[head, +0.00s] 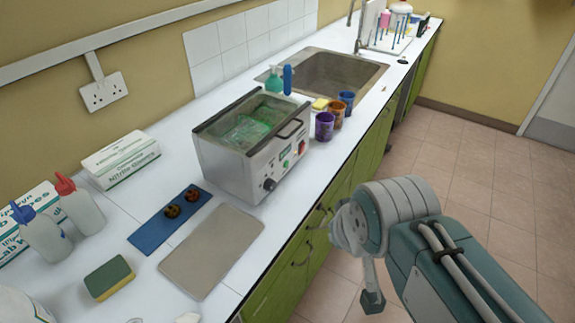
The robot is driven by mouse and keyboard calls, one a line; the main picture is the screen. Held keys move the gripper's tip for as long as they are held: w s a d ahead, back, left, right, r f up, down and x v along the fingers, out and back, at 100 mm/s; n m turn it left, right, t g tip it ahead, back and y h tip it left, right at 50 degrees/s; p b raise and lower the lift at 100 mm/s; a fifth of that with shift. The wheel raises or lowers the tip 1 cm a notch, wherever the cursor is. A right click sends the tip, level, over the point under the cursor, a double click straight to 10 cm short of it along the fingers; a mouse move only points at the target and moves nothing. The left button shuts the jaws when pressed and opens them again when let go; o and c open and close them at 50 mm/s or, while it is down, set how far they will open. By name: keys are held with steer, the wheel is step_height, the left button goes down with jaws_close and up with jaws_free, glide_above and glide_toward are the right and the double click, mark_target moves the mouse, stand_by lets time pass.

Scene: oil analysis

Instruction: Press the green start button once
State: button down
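The task's machine looks like a steel water bath (225,165) on the white counter, with green liquid inside. Its front panel faces the aisle. The panel has a black knob (269,184), a small green spot (286,165) that may be the start button, and a red control (301,147). They are too small to read. My arm reaches in from the lower right, over the floor in front of the cabinets. Its end is apart from the panel, to the lower right of it. My gripper's fingers cannot be made out clearly, and nothing is seen held.
A grey mat (212,250) and a blue tray (150,232) with two dark round pieces lie left of the bath. Purple (324,126), brown and blue cups stand right of it, before a sink (340,75). Green cabinets (285,270) front the counter. Tiled floor at right is clear.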

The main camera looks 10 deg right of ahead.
mark_target(286, 164)
stand_by(0.9)
steer(key=w+d+f+m+t+h, duration=0.1)
steer(key=w+d+f+m+t, duration=0.15)
steer(key=w, duration=0.65)
steer(key=w+d+f+m+t, duration=0.2)
steer(key=w+f+m, duration=0.1)
steer(key=w, duration=0.7)
steer(key=w+d+f+m+t, duration=0.1)
steer(key=w+f+m, duration=0.1)
steer(key=w+f, duration=0.1)
steer(key=w+d+f+m+t, duration=0.1)
steer(key=w+f+m+t, duration=0.1)
steer(key=f, duration=0.3)
steer(key=w+d+f+m+t+y, duration=0.1)
steer(key=w+f+m+t, duration=0.1)
steer(key=w+f, duration=0.2)
steer(key=shift+w+d+f, duration=0.1)
steer(key=shift+d+f, duration=0.1)
steer(key=shift+d, duration=0.15)
steer(key=shift+w+a, duration=3.1)
steer(key=shift+a, duration=0.05)
steer(key=shift+w+a+r, duration=0.1)
steer(key=shift+w+a, duration=0.15)
